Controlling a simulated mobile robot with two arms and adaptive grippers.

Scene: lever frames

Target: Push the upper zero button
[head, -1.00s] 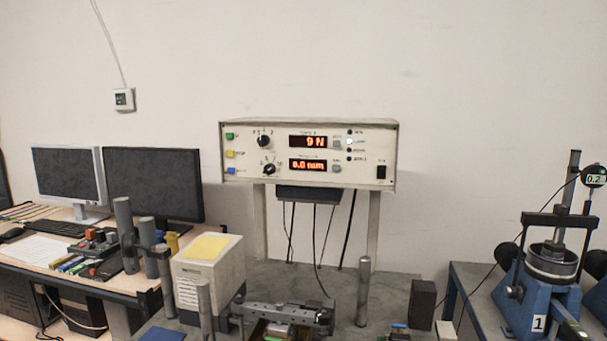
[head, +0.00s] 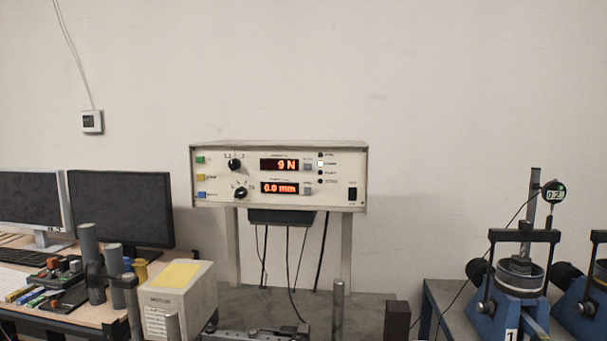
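The control box (head: 353,174) stands on two posts against the wall, with two red displays on its front. The upper display (head: 279,164) reads 9 N and the lower display (head: 279,188) reads 0.0 mm. A small grey button (head: 307,166) sits just right of the upper display, and a similar grey button (head: 307,190) sits beside the lower one. Their labels are too small to read, but their places fit the upper and lower zero buttons. Neither of my grippers shows in the head view.
Two dark knobs are left of the displays, with green, yellow and blue buttons farther left. A pale box (head: 190,300) with a yellow top and metal posts stand in front. Monitors (head: 120,210) are at left, blue lever frames (head: 515,295) at right. Open air surrounds the control box.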

